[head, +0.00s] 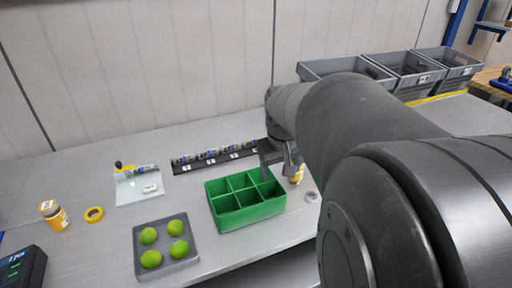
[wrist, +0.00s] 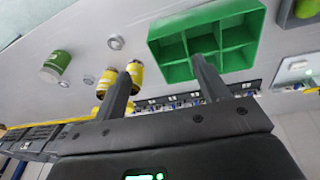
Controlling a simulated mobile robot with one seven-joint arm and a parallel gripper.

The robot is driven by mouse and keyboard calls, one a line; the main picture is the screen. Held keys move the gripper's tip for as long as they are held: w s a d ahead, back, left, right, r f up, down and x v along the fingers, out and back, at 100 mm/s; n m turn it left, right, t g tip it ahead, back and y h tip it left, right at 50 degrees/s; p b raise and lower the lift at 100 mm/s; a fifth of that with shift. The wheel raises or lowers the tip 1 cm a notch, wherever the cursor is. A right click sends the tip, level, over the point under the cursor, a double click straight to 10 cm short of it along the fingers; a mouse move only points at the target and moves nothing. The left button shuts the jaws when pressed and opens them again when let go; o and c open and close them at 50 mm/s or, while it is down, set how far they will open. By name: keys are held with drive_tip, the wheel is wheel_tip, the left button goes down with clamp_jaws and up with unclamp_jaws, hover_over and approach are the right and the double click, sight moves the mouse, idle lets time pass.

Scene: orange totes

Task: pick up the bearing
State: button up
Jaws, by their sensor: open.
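A small silver ring, which looks like the bearing (head: 312,197), lies on the grey table just right of the green divided bin. In the wrist view two small round grey pieces show, one bearing-like piece (wrist: 115,42) and a second grey piece (wrist: 88,80); I cannot tell for sure which is the bearing. My gripper (head: 278,172) is above the table at the bin's back right corner, apart from the ring. In the wrist view my gripper (wrist: 160,70) is open, with nothing visible held between its two fingers.
The green bin (head: 220,204) stands close to my gripper. A yellow can (head: 298,176) is just beside it. A grey tray (head: 190,262) holds several green balls. A black rack (head: 190,166) of small parts lies behind. Grey totes (head: 345,66) stand at the back right.

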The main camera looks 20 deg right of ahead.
drive_tip(key=w+d+f+m+g+y, duration=0.1)
drive_tip(key=w+d+f, duration=0.1)
drive_tip(key=d+f, duration=0.45)
drive_tip(key=w+d+f+g, duration=0.1)
drive_tip(key=w+d+f, duration=0.15)
drive_tip(key=d, duration=0.75)
wheel_tip(320, 180, down, 6)
drive_tip(key=shift+f, duration=0.15)
drive_tip(key=shift+w+a+f, duration=0.1)
drive_tip(key=shift+w+f, duration=0.05)
drive_tip(key=shift+f, duration=1.2)
drive_tip(key=shift+w+a+f, duration=0.1)
drive_tip(key=shift+w+f, duration=0.05)
drive_tip(key=shift+f, duration=1.15)
drive_tip(key=shift+c, duration=0.4)
drive_tip(key=c, duration=1)
